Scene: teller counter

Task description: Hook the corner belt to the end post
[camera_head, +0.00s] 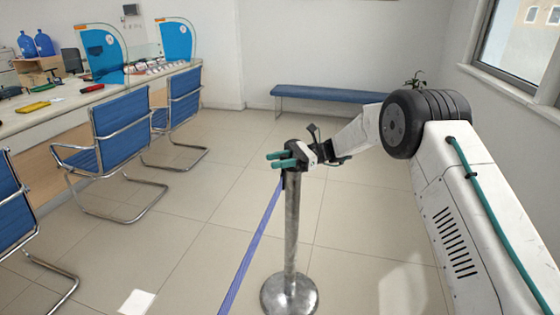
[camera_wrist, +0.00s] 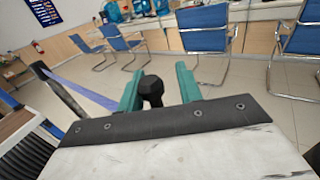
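A grey metal post (camera_head: 292,230) stands upright on a round base in the head view. Its top is hidden by my gripper (camera_head: 279,158). A blue belt (camera_head: 252,240) runs from just under my gripper down to the lower left and out of view. In the wrist view, the belt (camera_wrist: 85,92) leads from a dark post (camera_wrist: 65,97) at the left to behind one finger. My gripper (camera_wrist: 160,88) has its teal fingers apart, with a black faceted knob (camera_wrist: 151,88) between them. A gap shows on the knob's right. Whether it is the post's top or a belt end is unclear.
Blue chairs (camera_head: 122,130) stand along the teller counter (camera_head: 60,115) at the left. A blue bench (camera_head: 325,94) is against the back wall. The tiled floor (camera_head: 225,180) between chairs and post is clear.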

